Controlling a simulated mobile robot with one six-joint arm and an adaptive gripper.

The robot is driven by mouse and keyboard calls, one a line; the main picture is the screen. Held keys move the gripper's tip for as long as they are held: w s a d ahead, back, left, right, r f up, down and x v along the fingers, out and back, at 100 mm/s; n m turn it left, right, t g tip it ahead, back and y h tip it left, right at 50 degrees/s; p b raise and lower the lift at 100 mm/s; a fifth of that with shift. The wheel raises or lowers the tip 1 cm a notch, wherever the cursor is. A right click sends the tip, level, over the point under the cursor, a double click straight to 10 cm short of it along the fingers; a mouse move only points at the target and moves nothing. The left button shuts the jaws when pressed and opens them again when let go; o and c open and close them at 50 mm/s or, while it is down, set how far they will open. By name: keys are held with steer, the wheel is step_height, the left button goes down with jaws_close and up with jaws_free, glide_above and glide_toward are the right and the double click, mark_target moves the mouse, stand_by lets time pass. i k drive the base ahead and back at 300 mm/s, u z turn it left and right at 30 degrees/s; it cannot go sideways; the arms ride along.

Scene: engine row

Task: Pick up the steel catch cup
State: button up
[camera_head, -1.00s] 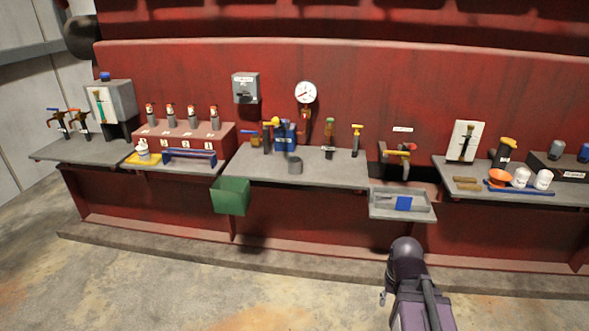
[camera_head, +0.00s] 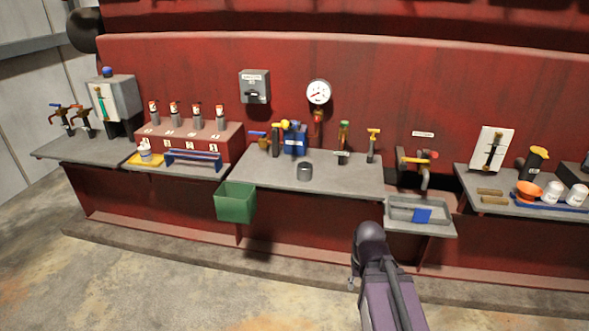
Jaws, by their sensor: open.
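The steel catch cup (camera_head: 304,172) is a small grey cylinder standing upright near the front edge of the middle grey bench (camera_head: 262,178). Nothing touches it, and bare bench surrounds it. My arm shows at the lower right, in front of the benches, as a purple link with a dark rounded joint. My gripper's fingers cannot be made out in this view. The arm is well apart from the cup, lower and to the right in the picture.
Behind the cup stand a blue device (camera_head: 295,139), a green-topped fitting (camera_head: 343,142) and a yellow-handled valve (camera_head: 373,145). A green bin (camera_head: 235,203) hangs at the bench's front left. A grey tray (camera_head: 420,228) with a blue item sits right. The floor in front is clear.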

mark_target(304, 168)
steer(key=u, duration=0.15)
steer(key=i, duration=1.35)
steer(key=z, duration=0.4)
